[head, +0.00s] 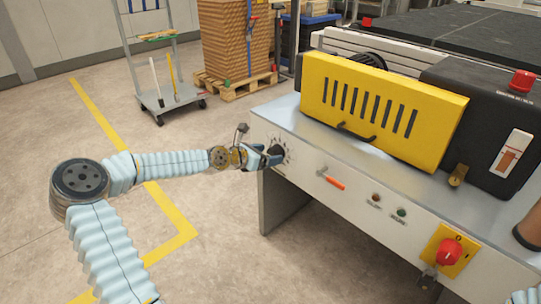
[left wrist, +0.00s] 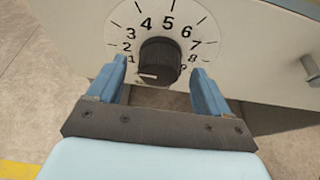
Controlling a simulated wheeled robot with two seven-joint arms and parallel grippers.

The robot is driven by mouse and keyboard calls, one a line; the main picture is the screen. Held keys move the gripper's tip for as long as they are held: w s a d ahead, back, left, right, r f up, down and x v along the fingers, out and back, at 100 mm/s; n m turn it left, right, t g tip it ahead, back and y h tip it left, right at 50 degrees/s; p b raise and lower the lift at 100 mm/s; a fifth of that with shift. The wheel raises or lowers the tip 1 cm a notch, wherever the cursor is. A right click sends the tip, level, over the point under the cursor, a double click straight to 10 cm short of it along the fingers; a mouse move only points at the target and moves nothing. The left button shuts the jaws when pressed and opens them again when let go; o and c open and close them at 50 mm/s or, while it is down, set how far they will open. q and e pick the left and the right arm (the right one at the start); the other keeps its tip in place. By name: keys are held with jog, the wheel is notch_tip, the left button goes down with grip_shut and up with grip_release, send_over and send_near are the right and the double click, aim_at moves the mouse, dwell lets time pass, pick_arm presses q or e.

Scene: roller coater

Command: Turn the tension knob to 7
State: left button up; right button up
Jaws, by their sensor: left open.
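The tension knob (left wrist: 158,60) is black and round, on a white dial (left wrist: 208,30) with numbers from 1 to 9. A pale line on the knob lies at its lower left, pointing towards the 1. In the head view the knob (head: 278,153) is at the left end of the machine's front panel. My left gripper (head: 265,157) is right at it. In the left wrist view its blue fingers (left wrist: 157,76) are open, one on each side of the knob's lower part, with gaps showing. My right gripper is not in view.
The front panel also carries an orange-handled lever (head: 333,182), two small indicator lights (head: 388,204) and a red switch on a yellow plate (head: 449,252). A yellow slotted cover (head: 380,98) stands above. A trolley (head: 170,95) and a pallet stack (head: 237,45) are behind on open floor.

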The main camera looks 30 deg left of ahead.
pick_arm(q)
jog(key=shift+x, duration=1.05)
jog(key=shift+c, duration=0.3)
jog(key=c, duration=1)
